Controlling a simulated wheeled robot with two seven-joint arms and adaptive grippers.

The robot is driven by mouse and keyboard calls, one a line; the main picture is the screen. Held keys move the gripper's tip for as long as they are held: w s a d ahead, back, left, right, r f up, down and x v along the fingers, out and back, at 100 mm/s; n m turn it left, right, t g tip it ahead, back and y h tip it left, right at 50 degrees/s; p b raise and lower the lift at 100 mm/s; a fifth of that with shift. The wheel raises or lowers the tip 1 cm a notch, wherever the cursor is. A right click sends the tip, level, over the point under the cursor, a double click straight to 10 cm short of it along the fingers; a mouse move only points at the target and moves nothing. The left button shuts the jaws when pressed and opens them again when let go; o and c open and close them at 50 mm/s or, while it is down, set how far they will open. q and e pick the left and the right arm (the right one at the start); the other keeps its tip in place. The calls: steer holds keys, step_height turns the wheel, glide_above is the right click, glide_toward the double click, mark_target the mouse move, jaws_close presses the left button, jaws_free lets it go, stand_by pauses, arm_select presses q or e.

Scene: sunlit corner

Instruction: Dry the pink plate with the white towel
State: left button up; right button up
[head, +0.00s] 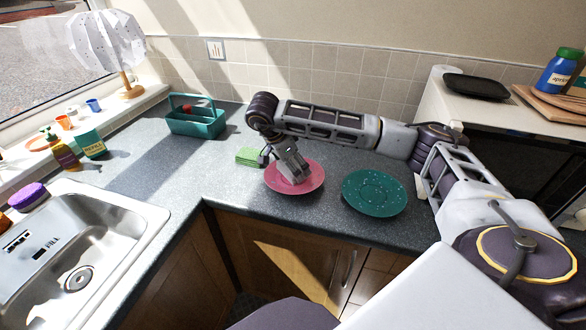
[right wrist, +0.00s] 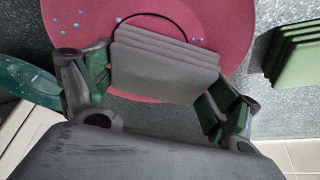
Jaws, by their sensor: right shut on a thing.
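The pink plate (head: 313,176) lies flat on the dark counter near the inner corner. In the right wrist view the plate (right wrist: 235,22) has several blue drops on its left part and a few near the towel's right end. The white towel (right wrist: 165,62), folded in layers and grey in shade, is between the fingers of my right gripper (right wrist: 157,92). The towel is over the plate and appears to touch it, though the contact is hidden. In the head view my right gripper (head: 290,162) points down over the plate. My left gripper is out of view.
A teal plate (head: 374,192) with pale drops lies to the right. A green folded cloth (head: 249,156) lies just left of the pink plate. A teal caddy (head: 197,122) stands farther back left. The sink (head: 130,222) is at left. Counter between sink and plate is clear.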

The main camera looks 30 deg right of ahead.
steer(key=shift+r, duration=0.1)
stand_by(0.3)
steer(key=shift+r+p, duration=1.85)
steer(key=shift+r, duration=1.1)
steer(key=shift+r, duration=0.1)
steer(key=shift+r+p, duration=0.9)
steer(key=shift+r, duration=0.5)
steer(key=shift+w, duration=0.1)
